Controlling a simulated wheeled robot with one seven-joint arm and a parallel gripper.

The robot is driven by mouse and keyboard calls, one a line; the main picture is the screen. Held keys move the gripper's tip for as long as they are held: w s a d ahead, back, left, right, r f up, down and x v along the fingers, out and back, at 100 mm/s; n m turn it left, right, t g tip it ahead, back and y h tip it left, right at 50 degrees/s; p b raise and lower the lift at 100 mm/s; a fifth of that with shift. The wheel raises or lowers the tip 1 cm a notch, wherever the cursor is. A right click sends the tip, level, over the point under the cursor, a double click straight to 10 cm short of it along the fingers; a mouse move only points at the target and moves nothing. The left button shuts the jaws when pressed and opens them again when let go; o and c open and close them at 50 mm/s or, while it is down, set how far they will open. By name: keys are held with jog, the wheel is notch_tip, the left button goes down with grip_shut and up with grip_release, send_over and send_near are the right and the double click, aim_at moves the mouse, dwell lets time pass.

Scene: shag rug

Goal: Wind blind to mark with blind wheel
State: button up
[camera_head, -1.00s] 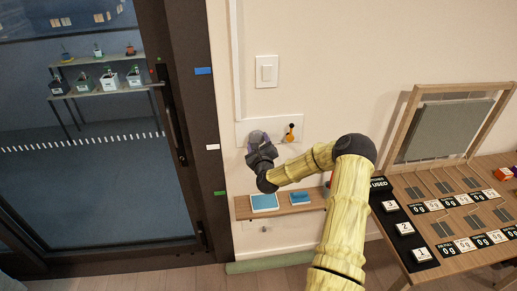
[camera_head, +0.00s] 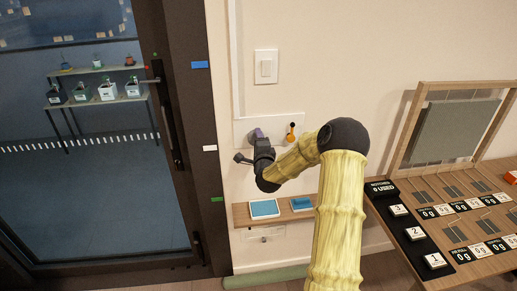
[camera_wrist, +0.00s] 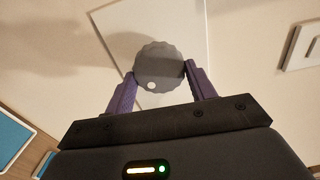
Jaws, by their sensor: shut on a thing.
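The blind wheel (camera_wrist: 160,64) is a round grey knob with a scalloped edge and a pale dot near its lower rim in the wrist view. My gripper (camera_wrist: 160,72) has its purple fingers shut on the wheel's two sides. In the head view my gripper (camera_head: 257,135) is at the white wall plate (camera_head: 277,130) and hides the wheel. A blue mark (camera_head: 200,65), a white mark (camera_head: 210,148) and a green mark (camera_head: 217,199) sit one below another on the dark door frame. I cannot make out the blind.
An orange-and-black knob (camera_head: 291,132) is right of my gripper on the plate. A light switch (camera_head: 265,67) is above. A narrow wooden shelf (camera_head: 241,216) with blue-topped items is below. A wooden table (camera_head: 480,265) stands at the right, and a glass door (camera_head: 90,190) at the left.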

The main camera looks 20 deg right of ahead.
jog(key=shift+a+f+m+b, duration=0.1)
jog(key=shift+m+b, duration=6.25)
jog(key=shift+b, duration=2.65)
jog(key=shift+a+f+m+b, duration=0.1)
jog(key=shift+m+b, duration=6.25)
jog(key=shift+b, duration=2.6)
jog(key=shift+r, duration=0.1)
jog(key=o, duration=1)
jog(key=shift+w, duration=0.1)
